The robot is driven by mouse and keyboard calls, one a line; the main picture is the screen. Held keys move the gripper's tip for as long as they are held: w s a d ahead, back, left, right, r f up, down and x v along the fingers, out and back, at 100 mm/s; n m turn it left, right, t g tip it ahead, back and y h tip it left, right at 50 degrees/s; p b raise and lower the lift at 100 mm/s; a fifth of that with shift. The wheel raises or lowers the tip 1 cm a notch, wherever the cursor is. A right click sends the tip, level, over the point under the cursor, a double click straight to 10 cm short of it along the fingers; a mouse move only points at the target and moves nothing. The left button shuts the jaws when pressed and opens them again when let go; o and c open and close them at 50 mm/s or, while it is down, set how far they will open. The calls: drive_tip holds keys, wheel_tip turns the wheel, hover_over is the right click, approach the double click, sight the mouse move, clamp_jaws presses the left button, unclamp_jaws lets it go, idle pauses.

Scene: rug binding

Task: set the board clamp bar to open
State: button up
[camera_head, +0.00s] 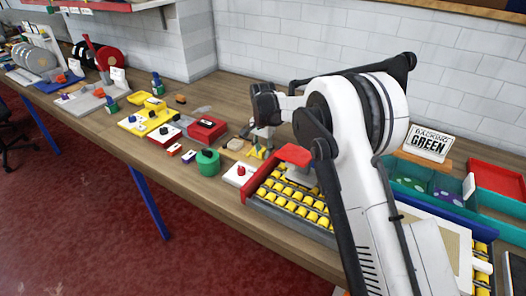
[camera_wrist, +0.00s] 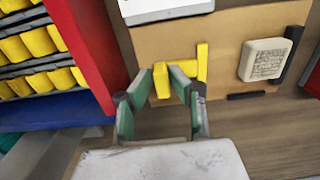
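A yellow bar piece (camera_wrist: 184,70), which looks like the board clamp bar, lies on a tan wooden board (camera_wrist: 225,30) in the wrist view. It has a crosspiece at the right and a blocky left end. My gripper (camera_wrist: 161,75) points at that left end, with one fingertip on each side of it. The fingers stand apart; contact with the yellow end cannot be told. In the head view my gripper (camera_head: 262,135) is over the table beside the yellow piece (camera_head: 257,153), partly hidden by my arm.
A red-walled tray (camera_wrist: 95,45) with yellow rollers stands close on the left in the wrist view. A pale block (camera_wrist: 264,60) sits right of the bar. In the head view, a green cylinder (camera_head: 207,162) and a red box (camera_head: 207,130) stand nearby.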

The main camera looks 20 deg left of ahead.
sight(264, 150)
drive_tip(key=o, duration=0.3)
drive_tip(key=shift+d, duration=0.2)
drive_tip(key=shift+o, duration=0.2)
drive_tip(key=shift+r, duration=0.1)
drive_tip(key=shift+a+r, duration=0.1)
drive_tip(key=shift+r, duration=0.2)
wheel_tip(264, 150, up, 11)
drive_tip(key=shift+r, duration=0.15)
